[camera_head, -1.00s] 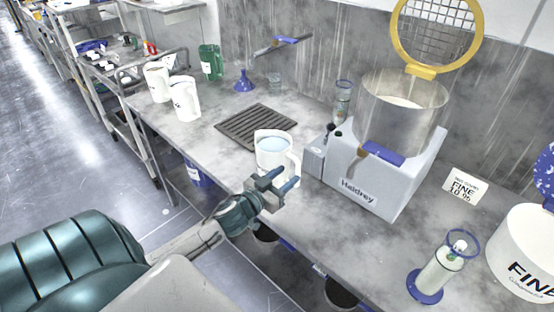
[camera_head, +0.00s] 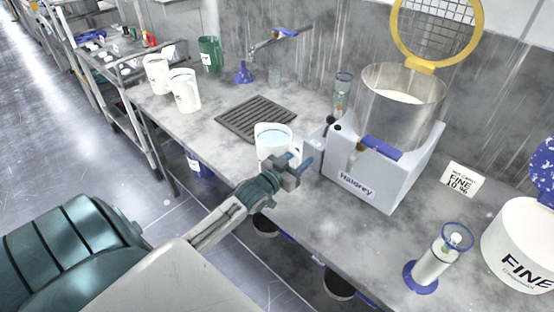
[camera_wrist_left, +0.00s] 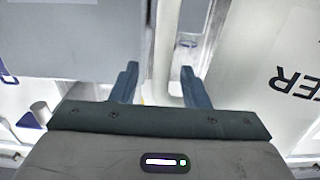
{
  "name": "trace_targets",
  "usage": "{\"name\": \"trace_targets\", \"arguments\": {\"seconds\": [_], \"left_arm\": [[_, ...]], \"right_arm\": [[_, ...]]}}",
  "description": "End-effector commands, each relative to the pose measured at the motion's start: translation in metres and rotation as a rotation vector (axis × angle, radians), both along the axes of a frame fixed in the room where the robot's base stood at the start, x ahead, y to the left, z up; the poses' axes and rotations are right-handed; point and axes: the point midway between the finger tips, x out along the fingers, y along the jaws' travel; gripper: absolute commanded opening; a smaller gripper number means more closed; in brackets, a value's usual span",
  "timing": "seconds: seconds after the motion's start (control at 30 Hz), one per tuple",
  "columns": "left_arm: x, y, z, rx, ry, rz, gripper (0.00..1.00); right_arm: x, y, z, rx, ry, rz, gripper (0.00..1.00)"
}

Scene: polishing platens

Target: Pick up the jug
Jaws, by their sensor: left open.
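The jug (camera_head: 271,136) is white, holds clear bluish liquid and stands upright on the grey bench, just left of the grey machine. My left gripper (camera_head: 301,168) is open at the jug's right side and hides much of its handle. In the left wrist view, the jug's white wall (camera_wrist_left: 255,65) with dark letters fills the right side. The open fingers (camera_wrist_left: 160,82) point away from the camera there. A pale strip that looks like the handle shows between them; I cannot tell whether they touch it. My right gripper is not in view.
A dark drain grate (camera_head: 252,118) lies behind the jug. Two other white jugs (camera_head: 184,92) and a green jug (camera_head: 209,54) stand farther back. A cylinder (camera_head: 437,262) stands at front right.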

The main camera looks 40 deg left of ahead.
Motion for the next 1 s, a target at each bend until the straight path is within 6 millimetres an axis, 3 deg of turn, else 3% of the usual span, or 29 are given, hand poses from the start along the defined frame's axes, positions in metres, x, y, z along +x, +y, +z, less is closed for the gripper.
{"name": "trace_targets", "arguments": {"seconds": [0.13, 0.43, 0.63, 1.0], "left_arm": [[0.0121, -0.0007, -0.0012, 0.000, 0.000, 0.000, 0.41], [0.0142, -0.0012, -0.0001, 0.001, 0.001, 0.000, 0.41], [0.0142, -0.0011, -0.0002, 0.001, 0.001, 0.000, 0.02], [0.0142, -0.0011, -0.0003, 0.001, 0.001, 0.000, 0.00]], "right_arm": [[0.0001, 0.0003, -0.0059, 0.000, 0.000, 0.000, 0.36], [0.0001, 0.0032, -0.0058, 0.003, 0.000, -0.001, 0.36], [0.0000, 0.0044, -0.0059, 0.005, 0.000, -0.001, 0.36], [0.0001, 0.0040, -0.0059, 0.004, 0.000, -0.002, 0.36]]}}
